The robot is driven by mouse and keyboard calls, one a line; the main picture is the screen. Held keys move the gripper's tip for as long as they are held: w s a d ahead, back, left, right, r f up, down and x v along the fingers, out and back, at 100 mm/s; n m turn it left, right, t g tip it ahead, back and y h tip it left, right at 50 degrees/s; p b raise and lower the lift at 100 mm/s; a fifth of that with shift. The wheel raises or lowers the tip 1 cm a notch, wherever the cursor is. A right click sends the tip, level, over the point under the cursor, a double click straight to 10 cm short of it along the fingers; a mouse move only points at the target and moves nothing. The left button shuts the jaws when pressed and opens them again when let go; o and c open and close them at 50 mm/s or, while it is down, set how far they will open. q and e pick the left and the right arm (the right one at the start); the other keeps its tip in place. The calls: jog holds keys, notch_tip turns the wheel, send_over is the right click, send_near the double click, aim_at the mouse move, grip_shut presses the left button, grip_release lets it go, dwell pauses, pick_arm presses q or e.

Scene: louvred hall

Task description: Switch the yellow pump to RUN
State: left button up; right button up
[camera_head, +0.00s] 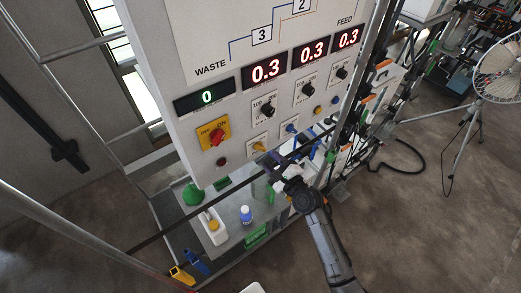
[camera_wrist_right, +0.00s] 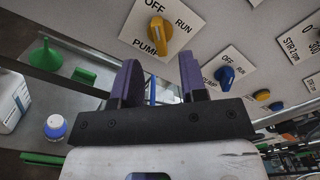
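The yellow pump switch (camera_head: 260,147) is a knob on a white plate low on the panel, right of the red main switch. It is near the top of the right wrist view (camera_wrist_right: 157,32), with OFF above it, RUN to its right and PUMP below. Its handle lies roughly in line with OFF. My right gripper (camera_head: 277,167) is just below and right of this knob, apart from it. Its two purple fingers (camera_wrist_right: 161,77) are spread with nothing between them. My left gripper is not in view.
A blue pump knob (camera_wrist_right: 228,75) sits close right, then another yellow knob (camera_wrist_right: 262,95). Above are dials and displays; the red rotary switch (camera_head: 217,137) is left. A dark rail (camera_head: 190,214) crosses before the panel. A green funnel (camera_wrist_right: 45,57) and bottle (camera_wrist_right: 55,126) stand below.

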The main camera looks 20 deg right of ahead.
aim_at(262, 150)
jog(key=b+x, duration=0.2)
jog(key=x, duration=0.2)
jog(key=shift+w+a+f, duration=0.1)
jog(key=shift+w+f, duration=0.05)
jog(key=shift+w, duration=0.25)
jog(key=shift+s, duration=0.1)
jog(key=shift+w, duration=0.35)
jog(key=shift+c, duration=0.4)
jog(key=c, duration=0.6)
grip_shut()
